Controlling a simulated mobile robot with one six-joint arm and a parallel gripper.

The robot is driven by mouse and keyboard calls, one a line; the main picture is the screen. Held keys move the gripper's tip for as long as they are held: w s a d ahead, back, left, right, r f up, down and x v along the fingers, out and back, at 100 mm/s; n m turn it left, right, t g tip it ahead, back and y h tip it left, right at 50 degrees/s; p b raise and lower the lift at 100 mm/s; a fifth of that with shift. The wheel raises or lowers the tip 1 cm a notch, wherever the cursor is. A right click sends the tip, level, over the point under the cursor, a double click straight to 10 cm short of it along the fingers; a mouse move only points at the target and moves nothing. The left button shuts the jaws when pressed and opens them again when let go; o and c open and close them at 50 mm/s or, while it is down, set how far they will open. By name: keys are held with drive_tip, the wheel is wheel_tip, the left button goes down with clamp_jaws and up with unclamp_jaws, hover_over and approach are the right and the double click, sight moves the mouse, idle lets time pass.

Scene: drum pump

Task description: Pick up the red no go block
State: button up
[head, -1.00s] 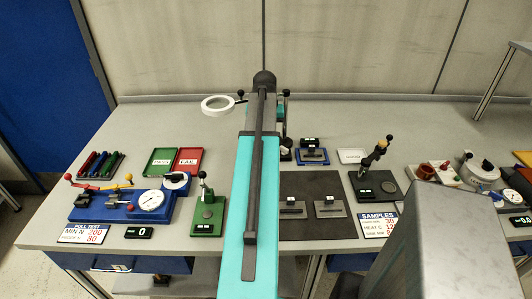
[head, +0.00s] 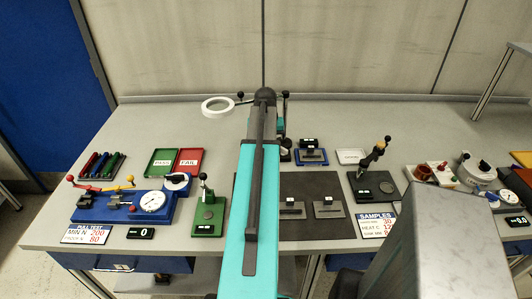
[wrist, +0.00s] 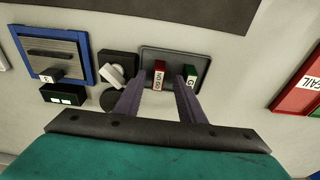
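The red NO GO block (wrist: 160,76) stands in a dark grey tray (wrist: 150,57) in the wrist view, beside a green GO block (wrist: 190,76). My gripper (wrist: 160,86) is open. Its two fingers reach toward the tray, with the red block showing in the gap between them and the green block near the right finger. I cannot tell how far the tips are above the tray. In the head view my own arm hides the blocks and the gripper.
A blue fixture (wrist: 53,56) and a small black device with a light lever (wrist: 117,70) lie left of the tray. A red FAIL tray (wrist: 300,85) is at right. In the head view a white ring magnifier (head: 217,106) stands left of my arm.

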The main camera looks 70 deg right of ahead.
drive_tip(key=shift+c, duration=0.2)
idle(0.3)
clamp_jaws()
drive_tip(key=shift+r, duration=0.1)
drive_tip(key=shift+r+b, duration=0.75)
drive_tip(key=shift+r, duration=0.85)
drive_tip(key=s+a+r+b, duration=0.1)
drive_tip(key=s+a+b, duration=0.1)
drive_tip(key=a, duration=1.3)
drive_tip(key=shift+a+r+b, duration=0.25)
drive_tip(key=shift+r+b, duration=0.1)
drive_tip(key=shift+b, duration=0.3)
drive_tip(key=shift+s+r, duration=0.1)
drive_tip(key=shift+r+p, duration=1.45)
drive_tip(key=shift+p, duration=0.2)
